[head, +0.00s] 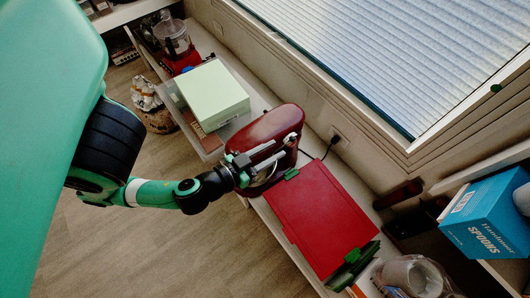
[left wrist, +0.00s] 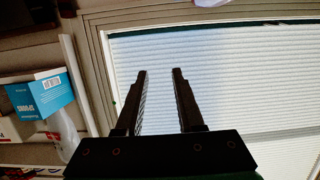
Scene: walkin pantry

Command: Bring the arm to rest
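My left arm (head: 155,193), green with black joints, comes in from the left in the head view. Its gripper (head: 282,150) is over the counter, in front of a dark red appliance (head: 272,125); I cannot tell whether they touch. In the left wrist view the gripper (left wrist: 160,75) has its two dark fingers apart, with nothing between them and the window blind behind. My right gripper is in neither view.
A red flat panel with green clips (head: 325,215) lies right of the gripper. A pale green box (head: 213,95) stands beyond the appliance. A blue spoons box (head: 490,215) is on the right shelf, also in the left wrist view (left wrist: 42,95).

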